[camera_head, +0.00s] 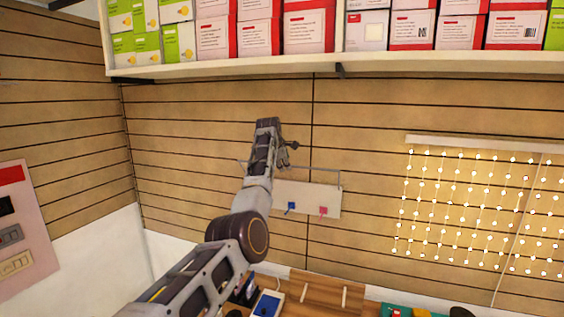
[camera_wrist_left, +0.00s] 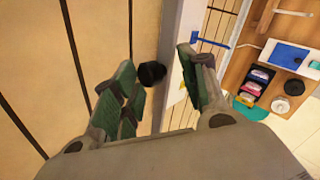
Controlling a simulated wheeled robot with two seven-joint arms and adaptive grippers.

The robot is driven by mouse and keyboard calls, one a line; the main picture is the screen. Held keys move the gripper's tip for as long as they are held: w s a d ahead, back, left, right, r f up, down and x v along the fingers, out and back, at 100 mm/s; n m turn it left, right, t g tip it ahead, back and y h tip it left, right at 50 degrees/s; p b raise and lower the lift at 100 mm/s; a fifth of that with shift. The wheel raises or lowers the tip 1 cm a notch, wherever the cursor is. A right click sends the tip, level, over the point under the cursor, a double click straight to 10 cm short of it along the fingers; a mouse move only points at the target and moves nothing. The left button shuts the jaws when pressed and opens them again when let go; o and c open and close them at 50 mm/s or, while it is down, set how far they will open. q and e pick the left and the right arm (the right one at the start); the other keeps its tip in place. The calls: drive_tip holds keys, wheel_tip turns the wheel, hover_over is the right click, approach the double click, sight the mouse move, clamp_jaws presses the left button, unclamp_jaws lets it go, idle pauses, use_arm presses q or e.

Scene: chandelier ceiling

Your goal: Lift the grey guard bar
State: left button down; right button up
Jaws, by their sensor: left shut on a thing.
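The grey guard bar (camera_head: 325,171) is a thin rail along the top of a white panel (camera_head: 306,198) on the slatted wall in the head view. A bent leg at its right end drops beside the panel. The panel carries a blue switch (camera_head: 291,207) and a red switch (camera_head: 323,211). My left gripper (camera_head: 277,160) is at the bar's left part and shut on it, hiding that stretch. In the left wrist view its green-padded fingers (camera_wrist_left: 157,90) stand some way apart, with a dark round piece (camera_wrist_left: 152,74) between them; the bar itself is hard to make out there.
A shelf (camera_head: 400,62) of boxes runs above. A string-light curtain (camera_head: 470,205) hangs at the right. A wooden bench (camera_head: 325,292) with a blue tray (camera_head: 267,304) and small items lies below. A control board (camera_head: 18,235) is on the left wall. The wall around the gripper is clear.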

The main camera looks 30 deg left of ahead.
use_arm(q)
drive_tip(key=shift+w+d, duration=0.15)
drive_tip(key=c, duration=1.3)
unclamp_jaws()
drive_tip(key=shift+o, duration=0.2)
drive_tip(key=shift+w+f, duration=0.1)
drive_tip(key=shift+w, duration=0.1)
drive_tip(key=shift+s+d+r, duration=0.1)
drive_tip(key=shift+s+r, duration=0.05)
drive_tip(key=shift+r, duration=0.15)
drive_tip(key=v, duration=1.1)
drive_tip(key=shift+s+a+r, duration=0.15)
drive_tip(key=shift+s+a, duration=0.05)
drive_tip(key=shift+s, duration=0.2)
